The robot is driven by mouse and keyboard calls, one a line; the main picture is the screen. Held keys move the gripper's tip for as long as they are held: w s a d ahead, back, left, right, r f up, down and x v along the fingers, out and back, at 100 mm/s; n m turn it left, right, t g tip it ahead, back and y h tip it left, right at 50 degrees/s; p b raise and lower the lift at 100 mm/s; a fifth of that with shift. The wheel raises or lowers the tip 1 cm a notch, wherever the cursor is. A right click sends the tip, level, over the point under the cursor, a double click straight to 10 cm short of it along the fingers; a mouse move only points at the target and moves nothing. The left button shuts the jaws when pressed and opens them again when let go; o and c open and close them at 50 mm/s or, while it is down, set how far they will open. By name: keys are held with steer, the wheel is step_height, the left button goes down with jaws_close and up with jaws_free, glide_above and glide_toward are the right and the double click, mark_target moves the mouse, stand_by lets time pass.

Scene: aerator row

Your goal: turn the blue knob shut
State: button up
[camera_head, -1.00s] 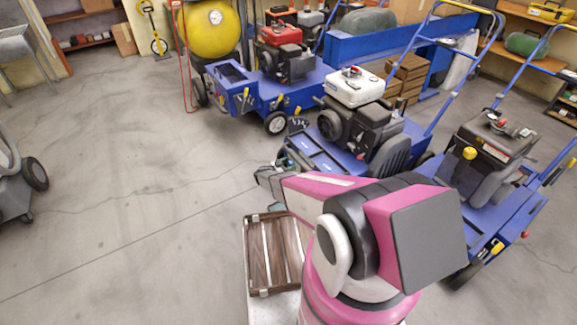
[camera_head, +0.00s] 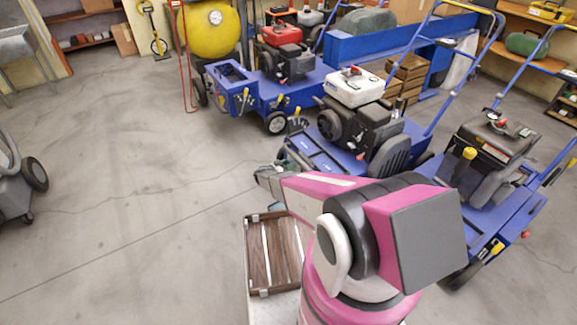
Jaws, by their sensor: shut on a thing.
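My gripper (camera_head: 268,178) is at the far end of my pink and grey arm, low beside the front end of the middle blue machine (camera_head: 330,152). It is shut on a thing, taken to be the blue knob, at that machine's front. The fingertips and the knob are too small and too hidden behind my wrist to make out. How far the knob is turned does not show.
A blue machine with a red engine (camera_head: 282,52) stands behind, left of the middle one. Another with a black engine (camera_head: 497,135) stands close on the right. A wooden slatted rack (camera_head: 258,255) lies below my arm.

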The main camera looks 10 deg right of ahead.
steer(key=shift+w+a+f+n, duration=0.1)
steer(key=shift+f+n, duration=0.05)
steer(key=shift+n, duration=3.6)
steer(key=shift+w+f+n, duration=0.1)
steer(key=shift+n, duration=3.65)
steer(key=o, duration=0.9)
steer(key=shift+c, duration=0.2)
steer(key=shift+s, duration=0.1)
steer(key=v, duration=1)
steer(key=shift+a, duration=0.4)
steer(key=shift+s, duration=0.1)
